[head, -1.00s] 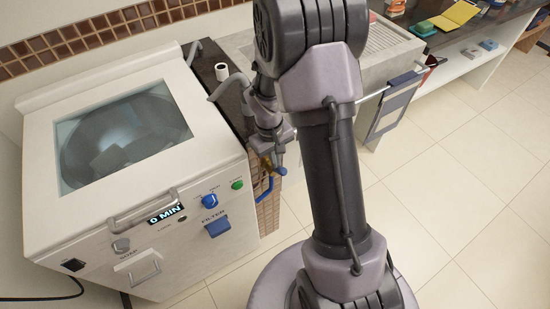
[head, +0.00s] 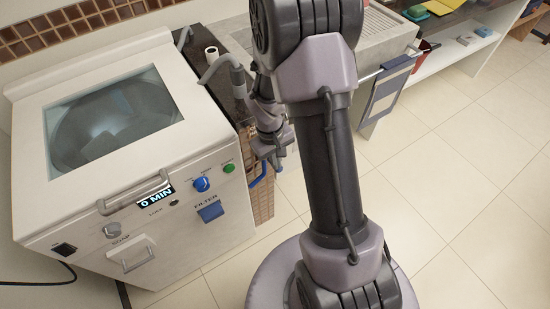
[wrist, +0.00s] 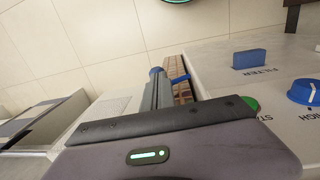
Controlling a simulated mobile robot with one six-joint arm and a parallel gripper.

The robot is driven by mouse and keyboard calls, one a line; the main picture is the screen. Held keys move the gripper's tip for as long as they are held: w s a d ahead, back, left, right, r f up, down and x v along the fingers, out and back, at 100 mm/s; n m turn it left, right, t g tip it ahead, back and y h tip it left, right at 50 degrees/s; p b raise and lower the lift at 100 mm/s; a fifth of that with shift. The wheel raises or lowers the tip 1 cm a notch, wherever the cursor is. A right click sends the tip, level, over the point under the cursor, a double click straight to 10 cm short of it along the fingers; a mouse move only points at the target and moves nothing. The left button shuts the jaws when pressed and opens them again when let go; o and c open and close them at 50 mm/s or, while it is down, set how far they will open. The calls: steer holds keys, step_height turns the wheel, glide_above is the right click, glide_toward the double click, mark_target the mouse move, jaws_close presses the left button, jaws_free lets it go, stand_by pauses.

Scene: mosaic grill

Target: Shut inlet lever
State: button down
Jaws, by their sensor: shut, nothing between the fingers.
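A blue curved inlet lever (head: 258,177) sits at the tiled side of the counter, just right of the white washer-like machine in the head view. My gripper (head: 278,165) is shut and empty, pointing down right beside the lever and partly covering it. In the wrist view my shut fingers (wrist: 157,90) reach toward the tiled side, with small blue parts (wrist: 181,79) showing around their tips. I cannot tell whether the fingers touch the lever. The lever's mount is hidden behind the gripper.
The white machine (head: 185,225) with a glass lid, blue knob (head: 201,184), green button (head: 228,168) and blue filter latch (head: 211,212) stands close left of my gripper. A grey sink-like unit (head: 385,50) with a towel (head: 388,90) is behind. Tiled floor (head: 450,190) is open at right.

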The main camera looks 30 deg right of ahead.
steer(key=shift+s+f, duration=0.15)
steer(key=shift+f, duration=0.15)
stand_by(0.5)
steer(key=s+a+r+m+t+p, duration=0.1)
steer(key=s+a+r+p, duration=0.1)
steer(key=r, duration=0.5)
steer(key=s+a+r+p, duration=0.2)
steer(key=r, duration=0.6)
steer(key=s+a+r+m+t+p, duration=0.1)
steer(key=s+a+r+p, duration=0.15)
steer(key=r, duration=0.45)
steer(key=s+a+r+m+t+y, duration=0.1)
steer(key=s+a+r+t, duration=0.1)
steer(key=s+a+r, duration=0.2)
steer(key=s+a+r+m+t+y+b, duration=0.1)
steer(key=s+a+r, duration=0.3)
steer(key=r, duration=0.4)
steer(key=shift+s+a+r+m+t+y, duration=0.4)
steer(key=shift+s+t+y, duration=0.1)
steer(key=shift+t+y, duration=0.1)
